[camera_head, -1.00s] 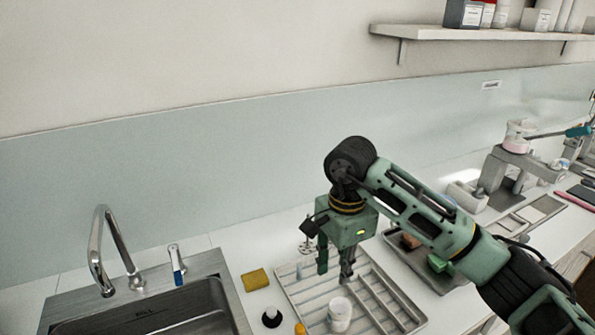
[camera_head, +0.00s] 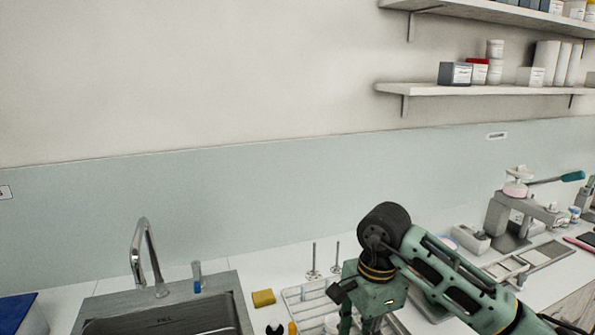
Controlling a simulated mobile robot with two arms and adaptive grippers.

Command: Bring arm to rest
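My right arm comes in from the right. Its green and black gripper (camera_head: 358,325) points down over the counter at the bottom of the view, in front of the pale slotted tray (camera_head: 292,293). Its two fingers stand apart with a gap between them, and I see nothing held. The fingertips run to the bottom edge of the frame. The gripper and arm hide much of the tray. My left gripper is not in view.
A sink (camera_head: 170,318) with a tap (camera_head: 147,258) is at left, a yellow sponge (camera_head: 263,297) beside it. Two thin metal stands (camera_head: 314,262) rise behind the tray. A grey press (camera_head: 508,215) stands at right. Shelves (camera_head: 470,89) hang above.

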